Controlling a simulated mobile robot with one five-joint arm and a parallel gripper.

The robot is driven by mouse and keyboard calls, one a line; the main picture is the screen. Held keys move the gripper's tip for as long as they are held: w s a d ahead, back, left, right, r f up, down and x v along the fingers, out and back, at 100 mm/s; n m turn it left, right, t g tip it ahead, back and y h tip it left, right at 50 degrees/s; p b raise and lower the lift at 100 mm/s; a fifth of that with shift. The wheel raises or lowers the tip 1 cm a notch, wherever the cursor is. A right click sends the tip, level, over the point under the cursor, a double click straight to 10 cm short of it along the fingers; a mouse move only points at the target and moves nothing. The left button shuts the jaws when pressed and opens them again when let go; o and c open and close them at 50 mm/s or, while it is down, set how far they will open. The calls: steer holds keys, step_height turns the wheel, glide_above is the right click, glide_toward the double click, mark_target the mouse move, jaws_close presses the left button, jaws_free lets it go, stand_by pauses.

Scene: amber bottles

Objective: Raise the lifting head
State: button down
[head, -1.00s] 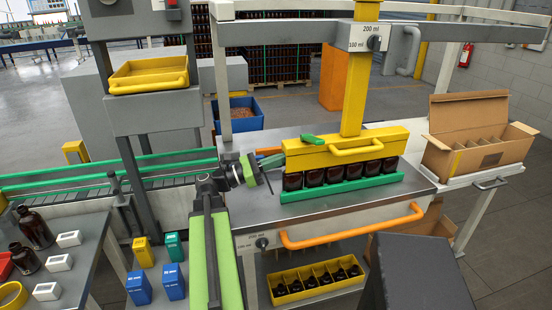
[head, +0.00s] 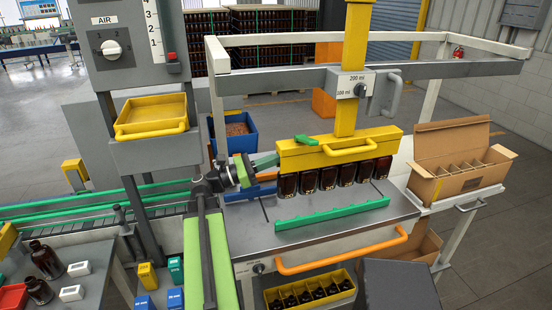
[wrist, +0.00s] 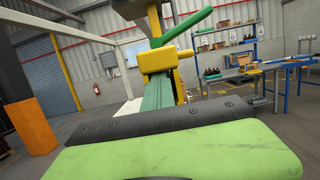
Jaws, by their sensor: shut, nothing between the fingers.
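The yellow lifting head (head: 340,148) hangs on a yellow column (head: 352,70) over a grey table. A row of several amber bottles (head: 332,177) hangs beneath it, above the green rail (head: 330,212), with a visible gap. A green lever (head: 306,140) lies on top of the head, and a yellow handle is on its front. My gripper (head: 276,160) is at the head's left end, its fingers together with nothing between them. In the wrist view its green fingers (wrist: 160,92) reach the yellow head's end (wrist: 157,62); I cannot tell whether they touch.
A cardboard box with dividers (head: 462,165) stands on a white shelf at the right. A yellow tray (head: 150,115) is on a grey stand at the left. An orange handle (head: 340,252) runs along the table front. A yellow crate of bottles (head: 310,297) sits below.

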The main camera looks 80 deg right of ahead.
mark_target(277, 142)
step_height(277, 142, up, 6)
steer(key=p, duration=0.3)
steer(key=shift+p, duration=0.35)
steer(key=shift+f, duration=0.15)
steer(key=shift+w, duration=0.1)
